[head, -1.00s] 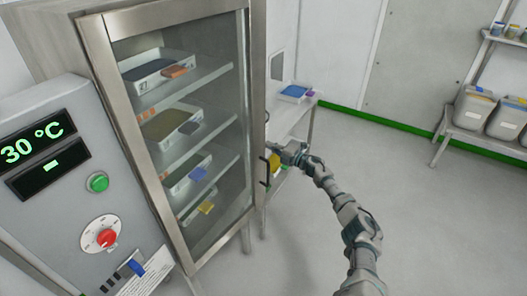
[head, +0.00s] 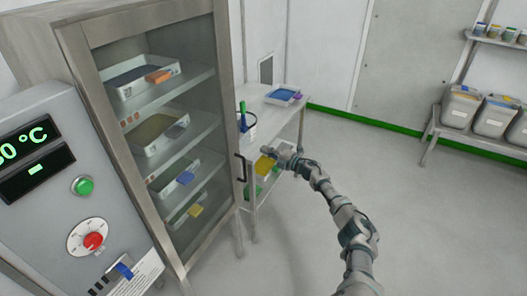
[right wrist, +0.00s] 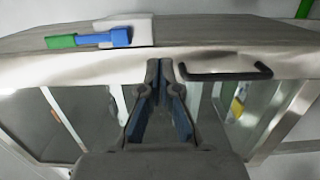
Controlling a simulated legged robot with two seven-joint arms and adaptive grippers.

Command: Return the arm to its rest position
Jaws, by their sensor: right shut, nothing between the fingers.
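My right gripper (head: 268,151) is shut and empty. In the head view it appears just right of the drying cabinet's black door handle (head: 241,167), with a gap between them. In the right wrist view its fingers (right wrist: 160,66) are closed together, and the handle (right wrist: 230,75) shows to their right on the pale door edge. The right arm (head: 345,220) reaches forward from the lower right. The cabinet's glass door (head: 185,62) looks shut. My left gripper is not in view.
The cabinet holds several trays with coloured tags. Its control panel (head: 70,215) is at left. A steel table (head: 277,118) behind the gripper bears a blue tray (head: 283,96) and a container with a blue item. Bins (head: 461,106) stand on a rack at right. Open floor lies between.

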